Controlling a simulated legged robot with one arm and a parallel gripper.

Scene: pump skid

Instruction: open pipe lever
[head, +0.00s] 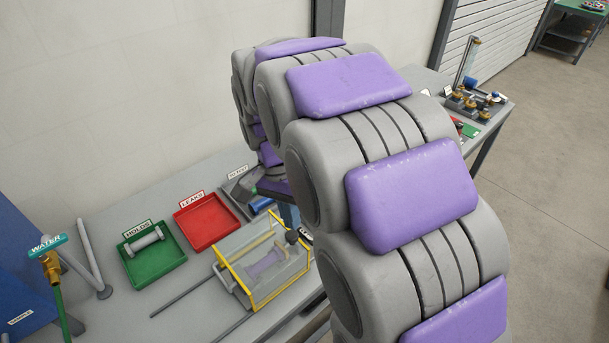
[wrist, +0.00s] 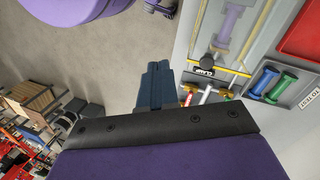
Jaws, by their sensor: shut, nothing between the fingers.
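My gripper (wrist: 158,82) shows in the wrist view as dark fingers, shut and empty. In the head view this yellow-framed fixture (head: 225,268) stands on the table with a purple pipe piece inside. A brass valve (head: 50,268) with a teal WATER piece and a green hose stands at far left. I cannot tell which part is the pipe lever.
A green HOLDS tray (head: 170,262) holds a grey pipe piece. A red LEAKS tray (head: 208,220) looks empty. A grey tray (wrist: 295,72) holds blue and green pieces. Grey rods lie at the table's front. Another table (head: 505,108) with parts is behind at right.

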